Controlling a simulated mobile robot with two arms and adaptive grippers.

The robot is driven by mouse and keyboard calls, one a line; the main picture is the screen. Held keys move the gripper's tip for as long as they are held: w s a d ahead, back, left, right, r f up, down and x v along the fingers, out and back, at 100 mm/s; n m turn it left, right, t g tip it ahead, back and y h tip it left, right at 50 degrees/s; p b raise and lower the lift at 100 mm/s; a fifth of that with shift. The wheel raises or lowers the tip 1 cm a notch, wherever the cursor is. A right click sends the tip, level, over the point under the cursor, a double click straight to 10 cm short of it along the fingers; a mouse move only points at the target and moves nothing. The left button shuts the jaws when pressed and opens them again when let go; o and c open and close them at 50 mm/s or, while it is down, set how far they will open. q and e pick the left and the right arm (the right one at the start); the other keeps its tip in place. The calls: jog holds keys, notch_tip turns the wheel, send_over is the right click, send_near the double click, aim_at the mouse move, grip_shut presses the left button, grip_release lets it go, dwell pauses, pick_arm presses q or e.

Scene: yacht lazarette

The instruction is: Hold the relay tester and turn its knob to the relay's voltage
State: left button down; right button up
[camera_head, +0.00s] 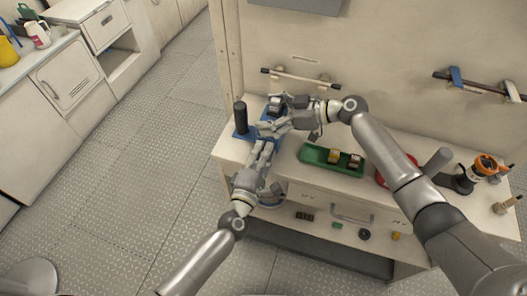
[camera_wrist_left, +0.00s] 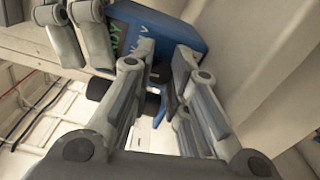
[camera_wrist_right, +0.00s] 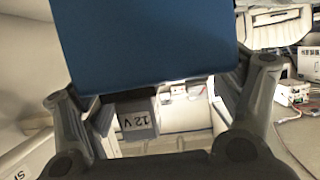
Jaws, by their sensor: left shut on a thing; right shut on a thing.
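The relay tester, a blue box (camera_wrist_right: 145,40), is between the fingers of my right gripper (camera_head: 276,120), which is shut on it. In the left wrist view its blue body (camera_wrist_left: 175,28) carries a dark display with green characters, too oblique to read. My left gripper (camera_wrist_left: 163,72) is shut on the tester's dark knob (camera_wrist_left: 160,74), mostly hidden by the fingers; its setting cannot be read. A grey relay (camera_wrist_right: 138,122) marked "12 V" shows below the tester in the right wrist view. I cannot tell whether it touches the tester. Both grippers meet over the bench's left end.
A green tray (camera_head: 312,153) with small blocks lies to the right. Beyond are a red item (camera_head: 382,178) and an orange-topped device (camera_head: 485,164). Small parts lie on a lower level in front.

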pick_arm(q)
jog(key=shift+s+d+m, duration=0.1)
jog(key=shift+d+m, duration=0.05)
jog(key=shift+m, duration=0.55)
jog(key=c, duration=1.6)
grip_release()
jog(key=v, duration=1.2)
